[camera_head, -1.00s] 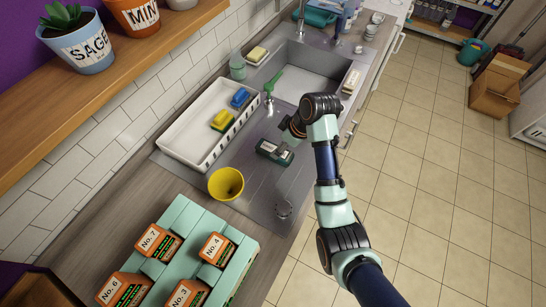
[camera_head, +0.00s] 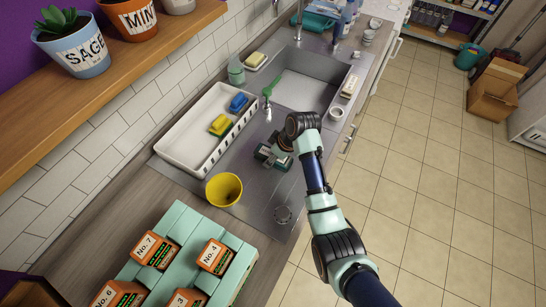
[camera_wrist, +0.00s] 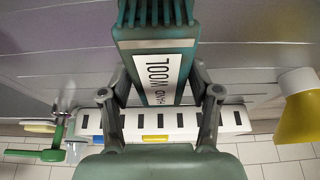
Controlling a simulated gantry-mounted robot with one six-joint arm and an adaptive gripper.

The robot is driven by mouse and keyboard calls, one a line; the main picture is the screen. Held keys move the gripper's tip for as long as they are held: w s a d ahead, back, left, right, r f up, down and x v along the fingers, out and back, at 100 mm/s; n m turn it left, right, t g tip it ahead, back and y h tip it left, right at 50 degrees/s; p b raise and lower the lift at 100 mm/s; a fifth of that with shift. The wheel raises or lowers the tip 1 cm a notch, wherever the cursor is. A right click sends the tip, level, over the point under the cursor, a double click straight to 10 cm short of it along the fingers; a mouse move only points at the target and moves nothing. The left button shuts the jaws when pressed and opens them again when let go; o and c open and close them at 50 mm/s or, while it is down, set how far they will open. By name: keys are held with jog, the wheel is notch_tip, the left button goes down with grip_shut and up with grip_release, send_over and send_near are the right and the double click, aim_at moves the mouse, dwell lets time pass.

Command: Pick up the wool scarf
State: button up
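In the head view this block (camera_head: 268,155) lies on the steel drainboard, partly covered by my arm's end. My gripper (camera_wrist: 161,85) has its fingers spread on either side of the block in the wrist view. Whether the finger pads touch it is not clear. In the head view the gripper (camera_head: 281,155) is down at the block, its fingertips mostly hidden.
A white rack (camera_head: 186,150) with yellow and blue sponges stands left of the block. A yellow cup (camera_head: 224,190) is in front. A mint tray (camera_head: 190,225) with several orange numbered blocks is nearer.

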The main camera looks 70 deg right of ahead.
jog(key=c, duration=0.7)
jog(key=shift+r, duration=0.15)
notch_tip(320, 180, up, 20)
jog(key=p, duration=0.5)
jog(key=shift+p, duration=0.4)
